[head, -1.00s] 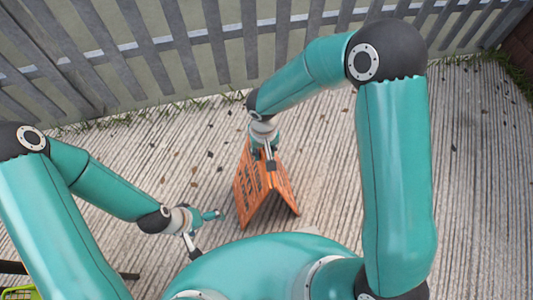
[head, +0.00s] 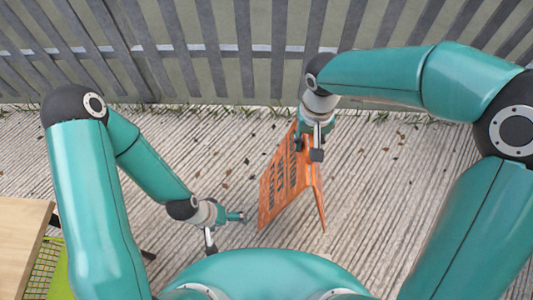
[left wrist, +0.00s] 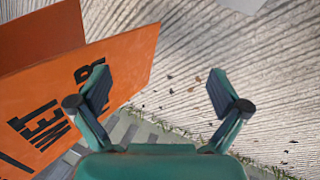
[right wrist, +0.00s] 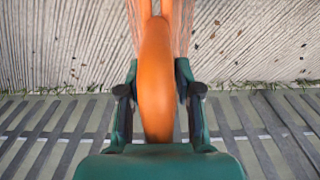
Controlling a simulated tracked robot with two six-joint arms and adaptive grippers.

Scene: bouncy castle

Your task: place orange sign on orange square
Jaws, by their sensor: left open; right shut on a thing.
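The orange sign (head: 287,183) is a folded A-shaped board with dark lettering, right of centre in the head view. My right gripper (head: 308,148) is shut on its top edge; in the right wrist view the orange top (right wrist: 156,75) sits between the fingers. The sign hangs tilted below this gripper; whether its lower edges touch the ground I cannot tell. My left gripper (head: 226,232) is open and empty, left of the sign. In the left wrist view the sign's lettered face (left wrist: 55,110) is beside the open fingers (left wrist: 158,88). No orange square shows.
A grey slatted fence (head: 235,60) runs along the back. Grooved decking (head: 375,200) with scattered leaves is free around the sign. A wooden tabletop (head: 20,235) and a yellow-green basket (head: 47,268) stand at the left edge, beside my left arm.

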